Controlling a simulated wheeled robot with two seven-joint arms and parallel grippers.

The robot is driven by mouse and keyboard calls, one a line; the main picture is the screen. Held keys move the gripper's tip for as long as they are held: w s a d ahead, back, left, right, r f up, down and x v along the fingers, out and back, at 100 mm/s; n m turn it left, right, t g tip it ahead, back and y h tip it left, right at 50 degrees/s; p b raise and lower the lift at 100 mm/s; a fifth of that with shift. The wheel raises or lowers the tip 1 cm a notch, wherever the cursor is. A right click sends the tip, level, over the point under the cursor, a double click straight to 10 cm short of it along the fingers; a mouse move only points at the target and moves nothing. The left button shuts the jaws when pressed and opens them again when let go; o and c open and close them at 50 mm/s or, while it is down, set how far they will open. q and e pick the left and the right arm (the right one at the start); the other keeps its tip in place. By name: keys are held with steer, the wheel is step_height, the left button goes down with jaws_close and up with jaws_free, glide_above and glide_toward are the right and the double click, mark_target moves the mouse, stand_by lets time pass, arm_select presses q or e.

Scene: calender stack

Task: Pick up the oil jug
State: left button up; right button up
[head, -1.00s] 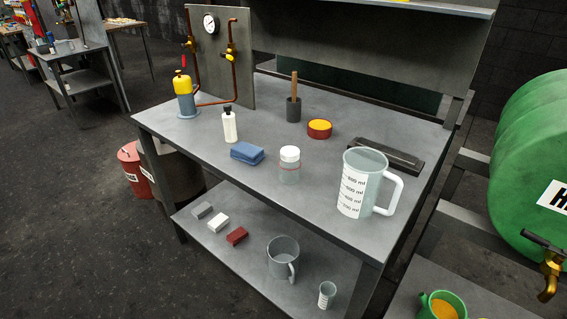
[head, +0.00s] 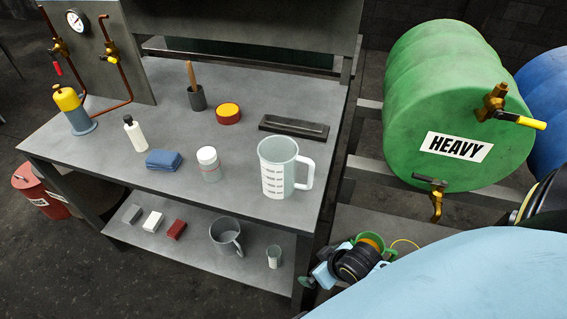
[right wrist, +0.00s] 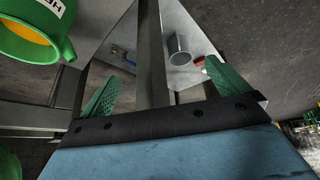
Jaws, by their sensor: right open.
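A green jug (head: 372,240) with an orange-yellow inside stands low at the right of the workbench, below the green drum; my right arm partly hides it. In the right wrist view the green jug (right wrist: 45,25) is at the upper left, cut by the frame edge, with part of a white label. My right gripper (head: 322,264) is open and empty, just left of the green jug; the jug is outside its fingers. Its green fingers (right wrist: 158,85) show apart in the right wrist view. A clear measuring jug (head: 277,165) stands upright on the bench. My left gripper is not in view.
A green drum (head: 450,105) labelled HEAVY, with taps, lies at the right. The bench (head: 110,155) holds several small items. Its lower shelf (head: 200,258) holds a grey mug (head: 226,236) and a small cup (head: 273,256). A bench leg (right wrist: 150,60) stands close before the right gripper.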

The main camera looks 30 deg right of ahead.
steer(key=w+d+r+t+y+p, duration=0.1)
steer(key=w+d+r+t, duration=0.15)
steer(key=r, duration=0.65)
steer(key=w+d+r+n+t+y+p, duration=0.15)
steer(key=w+r, duration=0.25)
steer(key=r, duration=0.5)
steer(key=w+d+r+m+t+p, duration=0.1)
steer(key=w+r+t, duration=0.25)
steer(key=r, duration=0.55)
glide_above(282, 153)
steer(key=s+a, duration=0.3)
steer(key=s, duration=0.2)
step_height(282, 153, down, 6)
steer(key=r, duration=0.1)
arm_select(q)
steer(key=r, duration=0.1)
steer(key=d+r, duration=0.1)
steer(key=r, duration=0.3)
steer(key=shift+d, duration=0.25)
arm_select(e)
steer(key=shift+w+f+n, duration=0.2)
steer(key=shift+f+n, duration=0.05)
steer(key=shift+d, duration=0.1)
steer(key=c, duration=1.2)
